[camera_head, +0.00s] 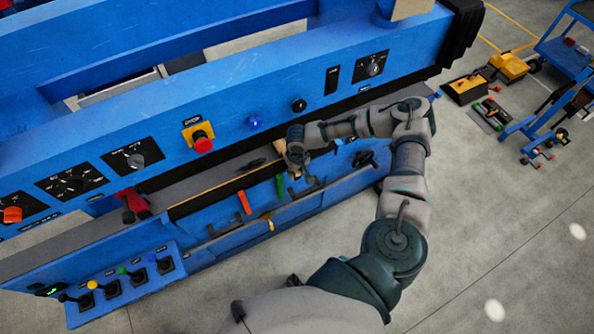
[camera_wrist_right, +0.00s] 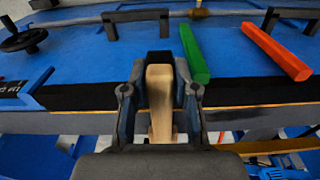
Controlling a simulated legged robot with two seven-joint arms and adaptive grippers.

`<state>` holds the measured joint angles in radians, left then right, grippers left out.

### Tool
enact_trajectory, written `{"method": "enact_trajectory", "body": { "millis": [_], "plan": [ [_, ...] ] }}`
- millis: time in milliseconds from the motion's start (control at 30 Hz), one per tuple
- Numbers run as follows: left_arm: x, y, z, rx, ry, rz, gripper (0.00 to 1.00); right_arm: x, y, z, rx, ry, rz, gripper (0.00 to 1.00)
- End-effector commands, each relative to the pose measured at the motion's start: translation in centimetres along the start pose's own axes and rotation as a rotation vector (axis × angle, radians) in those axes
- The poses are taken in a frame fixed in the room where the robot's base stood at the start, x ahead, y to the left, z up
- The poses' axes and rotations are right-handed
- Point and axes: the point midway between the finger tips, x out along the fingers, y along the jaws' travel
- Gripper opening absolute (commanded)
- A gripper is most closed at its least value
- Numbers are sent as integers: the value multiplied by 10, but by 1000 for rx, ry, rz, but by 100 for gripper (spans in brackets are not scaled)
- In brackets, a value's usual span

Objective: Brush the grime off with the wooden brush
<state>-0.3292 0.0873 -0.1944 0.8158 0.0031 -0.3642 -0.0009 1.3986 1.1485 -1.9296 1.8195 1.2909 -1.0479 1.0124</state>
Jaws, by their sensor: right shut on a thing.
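My right gripper (camera_head: 296,162) is over the ledge of the blue panel (camera_head: 225,125), near its right part. In the right wrist view my right gripper (camera_wrist_right: 160,78) is shut on a tan wooden piece (camera_wrist_right: 160,100), which looks like the handle of the wooden brush. I cannot make out grime clearly. A small dark item or mark (camera_head: 254,164) is on the grey ledge left of the gripper. My left gripper is not in view.
Below the ledge are an orange bar (camera_head: 244,202), a green bar (camera_head: 280,187) and a long rod (camera_head: 235,229). A red-and-black item (camera_head: 133,205) is on the ledge to the left. Several levers stand at lower left. A red button (camera_head: 203,143) juts from the panel.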

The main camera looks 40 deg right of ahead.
Motion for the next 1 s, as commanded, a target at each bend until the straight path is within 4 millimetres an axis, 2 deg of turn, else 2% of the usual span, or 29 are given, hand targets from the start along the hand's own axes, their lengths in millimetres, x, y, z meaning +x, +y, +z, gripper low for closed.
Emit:
{"method": "enact_trajectory", "body": {
  "millis": [433,867,1000],
  "plan": [
    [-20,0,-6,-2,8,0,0,-3,-37,0,-2,-1,-1,0],
    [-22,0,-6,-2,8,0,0,-1,-42,0,0,0,-1,0],
    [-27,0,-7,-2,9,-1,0,-2,-52,1,-3,0,-1,0]
  ]
}}
